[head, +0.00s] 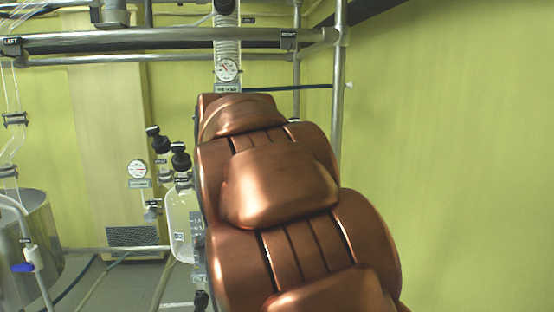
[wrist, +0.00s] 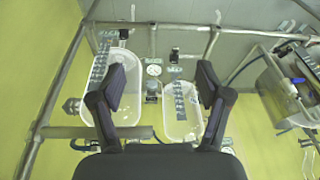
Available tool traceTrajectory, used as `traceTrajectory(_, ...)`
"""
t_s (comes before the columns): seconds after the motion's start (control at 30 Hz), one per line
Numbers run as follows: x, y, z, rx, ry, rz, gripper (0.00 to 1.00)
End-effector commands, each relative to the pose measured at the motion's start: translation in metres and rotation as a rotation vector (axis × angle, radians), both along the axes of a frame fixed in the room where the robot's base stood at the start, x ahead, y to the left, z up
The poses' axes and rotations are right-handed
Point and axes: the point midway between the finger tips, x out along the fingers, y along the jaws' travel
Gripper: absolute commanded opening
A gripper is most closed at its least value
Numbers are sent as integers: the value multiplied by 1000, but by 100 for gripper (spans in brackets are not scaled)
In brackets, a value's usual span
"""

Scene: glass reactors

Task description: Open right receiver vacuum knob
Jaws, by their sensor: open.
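My gripper (wrist: 161,72) is open and empty in the wrist view, its two dark fingers spread in front of two clear glass receivers. One receiver (wrist: 128,100) is partly behind the left finger; the other (wrist: 181,122) shows between the fingers. Small black fittings sit near them, one at the upper left (wrist: 123,34) and one in the middle (wrist: 151,98). In the head view, black knobs (head: 180,158) show left of my copper arm, above a partly hidden glass receiver (head: 180,222). The labels are too small to read, so I cannot tell which is the right receiver vacuum knob. My gripper is hidden there.
Metal rails (head: 160,40) cross the top, and an upright pole (head: 339,100) stands behind my arm. Round gauges (head: 138,168) hang nearby. A metal vessel (head: 38,240) stands at the left. The right side shows bare yellow wall.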

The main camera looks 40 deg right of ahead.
Motion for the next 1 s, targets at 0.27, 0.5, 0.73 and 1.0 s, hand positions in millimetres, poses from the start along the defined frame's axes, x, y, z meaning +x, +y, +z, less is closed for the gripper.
traceTrajectory(0.27,56,-73,56,-67,-124,-115,76)
traceTrajectory(0.5,87,-129,98,-130,-216,-171,76)
traceTrajectory(0.73,105,-178,128,-190,-290,-197,76)
traceTrajectory(1.0,111,-228,155,-264,-370,-202,76)
